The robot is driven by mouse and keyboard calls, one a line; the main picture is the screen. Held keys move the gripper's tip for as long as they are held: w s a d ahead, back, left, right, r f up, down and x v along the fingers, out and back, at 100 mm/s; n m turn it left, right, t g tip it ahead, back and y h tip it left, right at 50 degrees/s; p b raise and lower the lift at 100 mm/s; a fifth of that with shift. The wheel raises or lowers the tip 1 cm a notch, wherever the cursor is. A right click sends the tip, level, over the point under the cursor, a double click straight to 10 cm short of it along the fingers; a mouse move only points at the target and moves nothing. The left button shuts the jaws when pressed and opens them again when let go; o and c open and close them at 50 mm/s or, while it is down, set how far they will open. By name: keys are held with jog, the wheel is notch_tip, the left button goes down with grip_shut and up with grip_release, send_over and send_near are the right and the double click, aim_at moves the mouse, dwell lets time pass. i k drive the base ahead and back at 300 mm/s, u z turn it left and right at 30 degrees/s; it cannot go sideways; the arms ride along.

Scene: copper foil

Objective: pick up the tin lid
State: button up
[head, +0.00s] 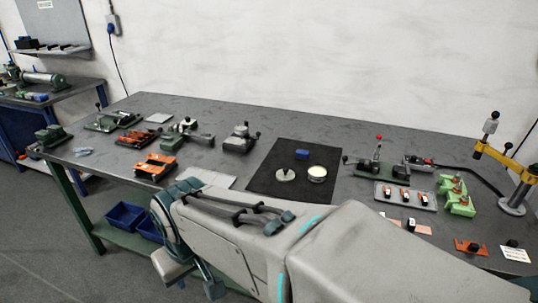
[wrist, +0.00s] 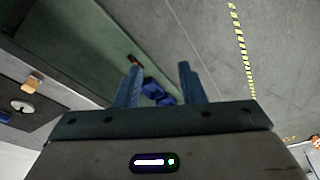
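The tin lid appears to be the pale flat disc with a small dark knob (head: 285,175), lying on the left part of a black mat (head: 262,184) on the bench. A round tin (head: 317,174) with a pale top stands just right of it, apart from it. My gripper (wrist: 158,84) shows in the wrist view with its two blue fingers apart and nothing held between them. It points down past the bench toward the floor and lower shelf, away from the mat.
A blue block (head: 302,154) lies behind the disc on the mat. Several clamps and fixtures stand left of the mat; a grey tray (head: 405,206) and green holders (head: 457,196) stand right. Blue bins (head: 125,216) sit on the lower shelf. The bench's back strip is clear.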

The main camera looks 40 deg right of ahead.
aim_at(285, 174)
jog(key=z, duration=0.95)
jog(key=i, duration=0.85)
jog(key=z, duration=0.75)
